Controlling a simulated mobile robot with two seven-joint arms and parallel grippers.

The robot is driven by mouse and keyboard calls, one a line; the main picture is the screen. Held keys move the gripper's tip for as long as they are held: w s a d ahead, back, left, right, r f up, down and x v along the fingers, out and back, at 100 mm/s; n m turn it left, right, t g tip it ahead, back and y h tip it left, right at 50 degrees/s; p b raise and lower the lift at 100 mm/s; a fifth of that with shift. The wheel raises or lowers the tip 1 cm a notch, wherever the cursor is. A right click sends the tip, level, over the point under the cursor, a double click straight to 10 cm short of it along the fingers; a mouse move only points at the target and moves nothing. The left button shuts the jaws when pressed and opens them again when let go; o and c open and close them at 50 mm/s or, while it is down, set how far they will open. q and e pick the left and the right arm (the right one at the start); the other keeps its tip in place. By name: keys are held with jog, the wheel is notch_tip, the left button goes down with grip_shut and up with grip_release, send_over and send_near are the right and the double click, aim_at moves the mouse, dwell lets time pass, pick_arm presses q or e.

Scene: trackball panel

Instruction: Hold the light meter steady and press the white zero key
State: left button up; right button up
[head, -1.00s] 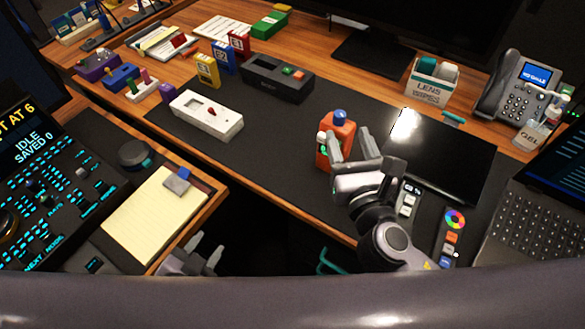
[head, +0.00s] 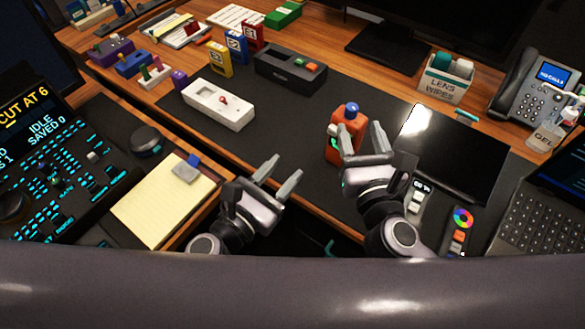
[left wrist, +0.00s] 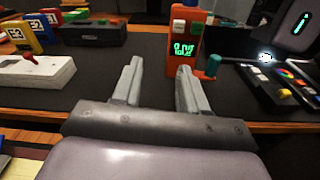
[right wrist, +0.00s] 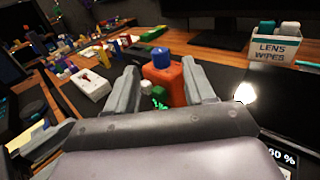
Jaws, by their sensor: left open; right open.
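The light meter (head: 346,138) is an orange upright box with a blue dome on top, standing on the dark desk mat. In the left wrist view it shows a green lit display (left wrist: 183,50), with a white key (left wrist: 178,26) and a green key (left wrist: 195,28) above it. The white key also shows in the right wrist view (right wrist: 147,88). My right gripper (head: 362,131) is open, its fingers at either side of the meter; contact cannot be told. My left gripper (head: 284,170) is open and empty, left of the meter and apart from it, pointing towards the mat.
A white box with a red switch (head: 219,104) and a dark box with lit buttons (head: 290,72) stand left of the meter. A dark tablet (head: 455,150) lies to its right. A notepad (head: 155,212) is at the lower left. Mat between left gripper and meter is clear.

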aim_at(353, 113)
jog(key=shift+w, duration=0.25)
pick_arm(q)
jog(key=shift+s+d+r+m+h, duration=0.1)
jog(key=shift+d+r+m+h, duration=0.2)
jog(key=shift+m, duration=0.9)
jog(key=shift+d+r+m+h, duration=0.2)
jog(key=shift+d+m, duration=0.25)
jog(key=shift+m, duration=0.75)
jog(key=shift+s+d+r+m+h, duration=0.1)
jog(key=shift+d+r+m+h, duration=0.2)
jog(key=shift+m, duration=0.9)
pick_arm(e)
jog(key=shift+w+a, duration=0.25)
jog(key=shift+w, duration=1.4)
jog(key=shift+w+a, duration=0.2)
jog(key=shift+w, duration=1.45)
pick_arm(q)
jog(key=shift+f, duration=0.1)
pick_arm(e)
grip_shut()
pick_arm(q)
grip_shut()
